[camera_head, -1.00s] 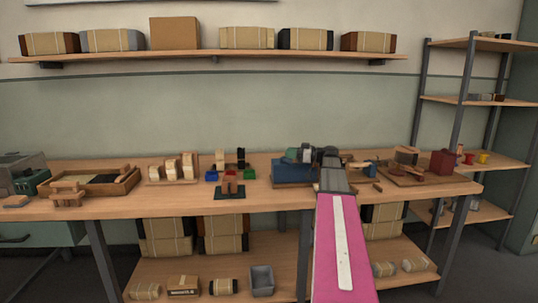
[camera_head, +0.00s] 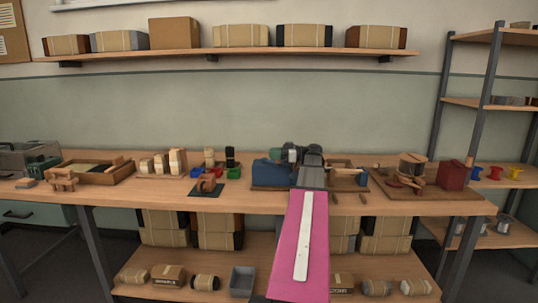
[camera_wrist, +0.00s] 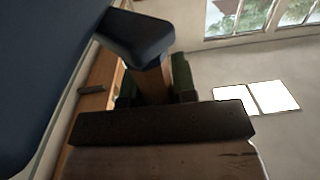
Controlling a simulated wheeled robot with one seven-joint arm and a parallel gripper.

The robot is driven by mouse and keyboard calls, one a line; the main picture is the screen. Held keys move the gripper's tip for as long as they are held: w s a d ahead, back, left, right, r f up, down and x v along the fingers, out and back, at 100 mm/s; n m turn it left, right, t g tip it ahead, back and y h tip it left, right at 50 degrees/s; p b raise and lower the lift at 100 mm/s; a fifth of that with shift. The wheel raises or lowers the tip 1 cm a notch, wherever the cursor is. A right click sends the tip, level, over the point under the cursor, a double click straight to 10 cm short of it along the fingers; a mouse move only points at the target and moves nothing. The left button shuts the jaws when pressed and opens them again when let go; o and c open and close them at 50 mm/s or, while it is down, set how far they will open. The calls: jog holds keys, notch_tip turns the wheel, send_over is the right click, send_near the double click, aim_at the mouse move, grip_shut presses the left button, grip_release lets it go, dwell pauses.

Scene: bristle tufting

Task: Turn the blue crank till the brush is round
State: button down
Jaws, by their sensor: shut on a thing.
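A blue machine body (camera_head: 270,173) stands on the bench near the middle in the head view. My gripper (camera_head: 301,155) is at its right top side, and my dark wrist hides much of it. In the wrist view a large dark blue surface (camera_wrist: 40,70) fills the left side. There my gripper (camera_wrist: 155,82) has dark fingers on either side of a brown wooden post, shut on what appears to be the crank's handle (camera_wrist: 153,80).
The bench front has bare room.

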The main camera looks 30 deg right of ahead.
jog(key=shift+a, duration=0.1)
jog(key=c, duration=0.9)
grip_release()
jog(key=v, duration=1.1)
